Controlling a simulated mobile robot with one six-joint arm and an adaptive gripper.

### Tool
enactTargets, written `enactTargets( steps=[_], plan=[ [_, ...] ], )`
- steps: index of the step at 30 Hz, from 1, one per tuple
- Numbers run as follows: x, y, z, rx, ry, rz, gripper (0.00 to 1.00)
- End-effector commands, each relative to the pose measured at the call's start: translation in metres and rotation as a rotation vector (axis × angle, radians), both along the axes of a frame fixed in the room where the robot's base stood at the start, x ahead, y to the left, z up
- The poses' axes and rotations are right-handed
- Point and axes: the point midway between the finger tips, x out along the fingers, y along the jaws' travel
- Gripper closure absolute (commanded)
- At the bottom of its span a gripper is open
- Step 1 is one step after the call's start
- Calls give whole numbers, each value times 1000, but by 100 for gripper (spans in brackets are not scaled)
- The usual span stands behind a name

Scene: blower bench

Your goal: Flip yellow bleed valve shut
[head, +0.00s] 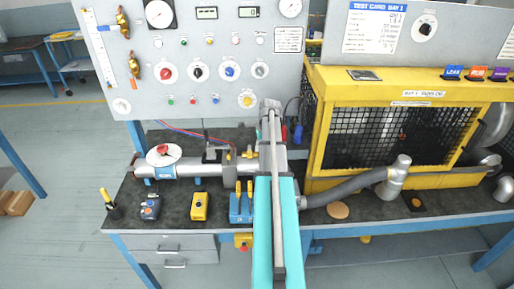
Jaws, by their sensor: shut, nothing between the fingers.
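A small yellow lever-like part (249,152) stands on the right end of the grey pipe (192,169), close beside my arm. It looks like the bleed valve, but it is too small to tell its exact angle. Two yellow upright levers also stand on a blue block (240,209) in front of the pipe, left of my arm. My teal and grey arm reaches up from the bottom middle over the bench to the panel's lower right edge. I cannot make out my gripper's fingers; the arm hides part of the pipe end.
A gauge panel (205,110) with knobs and brass valves stands behind the pipe. A yellow mesh-fronted enclosure (320,120) and grey hose (345,194) are close on the right. A yellow box (200,206), a blue-grey device (150,207) and a dark cup (115,211) stand at the bench front.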

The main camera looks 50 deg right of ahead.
Motion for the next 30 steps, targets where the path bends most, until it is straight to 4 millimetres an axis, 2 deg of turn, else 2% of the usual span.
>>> enactTargets(
  steps=[3, 30],
  plan=[
    [-1, -2, 15, 0, 0, 0, 100],
    [-7, -11, 91, 0, 0, 9, 100]
  ],
)
